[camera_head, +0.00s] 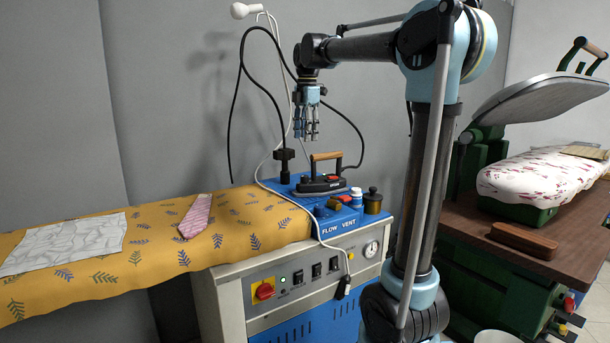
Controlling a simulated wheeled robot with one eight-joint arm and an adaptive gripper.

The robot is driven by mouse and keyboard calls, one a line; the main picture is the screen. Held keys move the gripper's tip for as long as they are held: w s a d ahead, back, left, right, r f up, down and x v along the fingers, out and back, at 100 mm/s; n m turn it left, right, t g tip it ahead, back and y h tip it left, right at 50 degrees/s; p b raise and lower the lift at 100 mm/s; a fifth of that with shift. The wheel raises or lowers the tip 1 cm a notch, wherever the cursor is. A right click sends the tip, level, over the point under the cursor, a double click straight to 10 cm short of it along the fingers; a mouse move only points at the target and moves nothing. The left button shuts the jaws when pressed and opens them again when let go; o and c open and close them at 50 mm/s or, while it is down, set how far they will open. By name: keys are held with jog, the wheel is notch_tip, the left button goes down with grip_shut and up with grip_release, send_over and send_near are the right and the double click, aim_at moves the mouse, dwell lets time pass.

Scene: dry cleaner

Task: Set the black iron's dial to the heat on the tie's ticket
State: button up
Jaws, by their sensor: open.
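The black iron (321,184) with a wooden handle stands on the blue top of the pressing table, at its right end. The pink tie (196,216) lies on the yellow leaf-patterned board to the left. No ticket on it can be made out at this size. My gripper (307,137) hangs pointing down above and slightly left of the iron, open and empty, apart from it.
A white cloth (65,243) lies at the board's left. Small jars, including a dark lidded pot (373,202), stand right of the iron. A black post (284,165) and loose cables rise behind. A press with a raised plate (545,97) stands at right.

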aim_at(305, 176)
jog(key=f, duration=1.5)
jog(key=shift+w+a, duration=0.2)
jog(key=shift+w, duration=0.1)
jog(key=shift+c, duration=0.6)
grip_shut()
